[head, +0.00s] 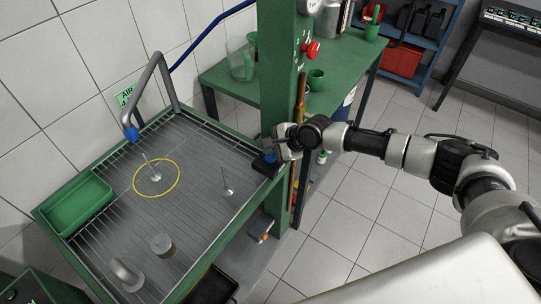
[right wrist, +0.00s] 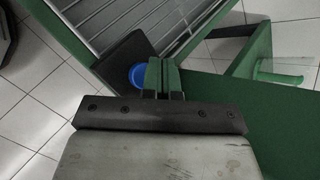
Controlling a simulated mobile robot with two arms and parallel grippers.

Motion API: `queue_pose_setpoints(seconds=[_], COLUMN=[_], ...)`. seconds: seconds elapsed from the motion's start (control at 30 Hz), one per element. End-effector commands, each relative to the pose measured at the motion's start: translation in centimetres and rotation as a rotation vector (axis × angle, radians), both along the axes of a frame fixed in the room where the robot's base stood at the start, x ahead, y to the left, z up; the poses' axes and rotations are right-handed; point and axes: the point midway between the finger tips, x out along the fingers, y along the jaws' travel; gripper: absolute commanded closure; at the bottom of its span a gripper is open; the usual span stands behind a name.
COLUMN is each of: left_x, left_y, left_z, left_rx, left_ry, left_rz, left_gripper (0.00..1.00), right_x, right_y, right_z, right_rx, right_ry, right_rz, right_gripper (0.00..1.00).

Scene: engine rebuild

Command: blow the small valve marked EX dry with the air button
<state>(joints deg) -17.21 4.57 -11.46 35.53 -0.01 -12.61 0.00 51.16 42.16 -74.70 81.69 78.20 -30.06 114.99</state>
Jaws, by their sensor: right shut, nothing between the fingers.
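A small valve (head: 156,177) stands stem up inside the yellow ring on the wire rack (head: 190,140). A second small valve (head: 227,190) stands on the rack to its right, outside the ring. No EX mark is readable on either. The air pipe's blue nozzle (head: 132,134) hangs above and left of the ring. The blue button (right wrist: 139,76) sits on a dark plate at the rack's corner. My right gripper (head: 278,157) is shut and empty at this corner; its fingertips (right wrist: 163,68) are close beside the button, contact unclear. My left gripper is out of view.
A green tray (head: 75,205) lies at the rack's left. A grey cylinder (head: 163,245) and a bent metal part (head: 126,274) are at its front.

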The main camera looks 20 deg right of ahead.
Motion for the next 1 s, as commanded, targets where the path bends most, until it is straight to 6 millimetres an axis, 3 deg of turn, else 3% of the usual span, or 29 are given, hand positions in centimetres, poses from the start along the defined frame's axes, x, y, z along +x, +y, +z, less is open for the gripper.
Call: queue_pose_setpoints(seconds=[1.0], left_x=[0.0], left_y=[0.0], left_z=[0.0], left_rx=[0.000], left_ry=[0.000], left_rz=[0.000], left_gripper=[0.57], right_x=[0.0], right_y=[0.0], right_z=[-1.2], right_rx=[0.000], right_ry=[0.000], right_rz=[0.000], right_gripper=[1.00])
